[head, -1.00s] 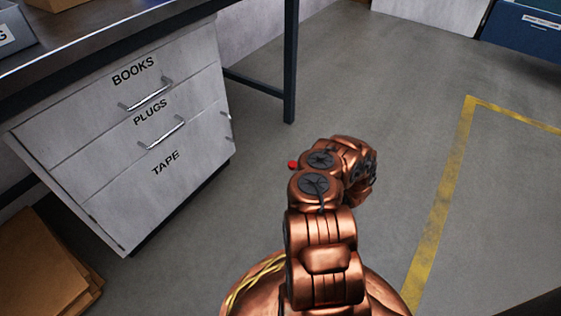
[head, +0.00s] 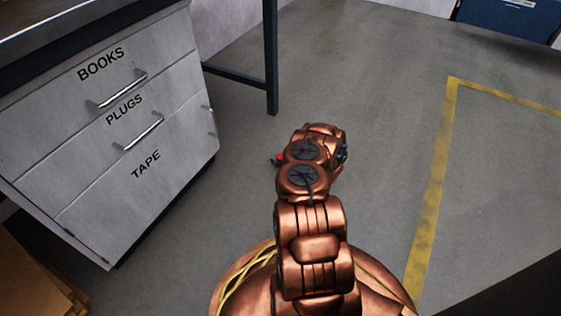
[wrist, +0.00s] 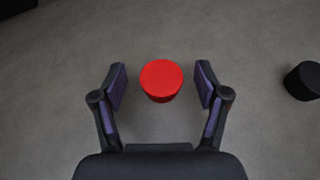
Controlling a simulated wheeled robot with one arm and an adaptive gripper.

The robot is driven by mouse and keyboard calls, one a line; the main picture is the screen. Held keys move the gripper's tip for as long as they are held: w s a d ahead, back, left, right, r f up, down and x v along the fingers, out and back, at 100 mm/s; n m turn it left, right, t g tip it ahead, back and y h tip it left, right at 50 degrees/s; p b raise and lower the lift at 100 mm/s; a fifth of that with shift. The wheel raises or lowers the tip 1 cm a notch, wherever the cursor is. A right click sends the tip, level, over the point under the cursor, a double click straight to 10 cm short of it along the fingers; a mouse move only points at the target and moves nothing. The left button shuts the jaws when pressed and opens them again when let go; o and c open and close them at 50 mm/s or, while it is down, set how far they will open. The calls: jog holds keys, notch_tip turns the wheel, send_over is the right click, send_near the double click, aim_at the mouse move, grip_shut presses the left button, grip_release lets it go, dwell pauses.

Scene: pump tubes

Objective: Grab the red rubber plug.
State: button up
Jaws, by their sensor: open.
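The red rubber plug (wrist: 161,80) is a short round cylinder on the grey floor. In the wrist view it lies between the two fingertips of my gripper (wrist: 160,87), with a visible gap on each side. My gripper is open and holds nothing. In the head view only a small part of the red plug (head: 280,157) shows at the left edge of my arm, which hides the rest. My gripper is mostly hidden behind my arm there.
A black plug-like cylinder (wrist: 304,81) lies on the floor to the right in the wrist view. A grey drawer cabinet (head: 165,170) labelled BOOKS, PLUGS and TAPE stands at left, with a dark table leg (head: 271,65) behind it. Yellow floor tape (head: 436,180) runs at right.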

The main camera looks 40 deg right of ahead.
jog(key=shift+w+d+f, duration=0.1)
jog(key=shift+w+f, duration=0.05)
jog(key=shift+w, duration=0.25)
jog(key=shift+c, duration=0.4)
jog(key=c, duration=1.1)
